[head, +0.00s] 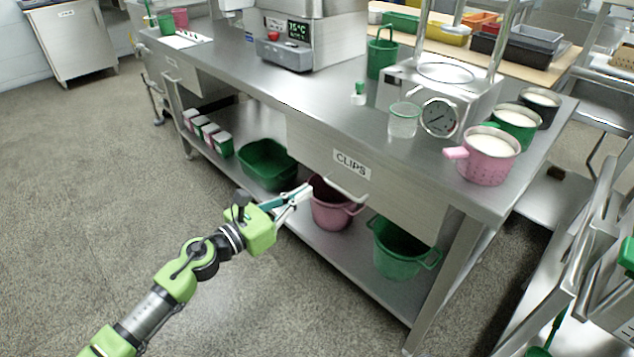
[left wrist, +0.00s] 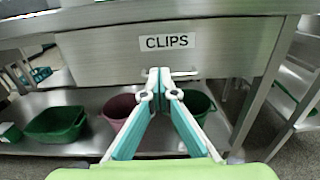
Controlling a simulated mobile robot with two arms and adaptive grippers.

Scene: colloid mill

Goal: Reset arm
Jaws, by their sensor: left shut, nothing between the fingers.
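My left arm comes in from the lower left of the head view, and its left gripper (head: 305,191) is in front of the steel bench, near the CLIPS drawer (head: 390,187). In the left wrist view the two fingers of the left gripper (left wrist: 162,80) meet at their tips, shut and empty. The fingertips appear just in front of the drawer's bar handle (left wrist: 185,74), below the CLIPS label (left wrist: 167,42); I cannot tell whether they touch it. The drawer looks closed. My right gripper is in neither view.
Under the drawer, the lower shelf holds a pink bucket (head: 334,211), a green bucket (head: 399,252) and a green tub (head: 266,163). The bench top carries pots (head: 488,160), a glass beaker (head: 403,124) and a gauge (head: 439,118). The floor at left is clear.

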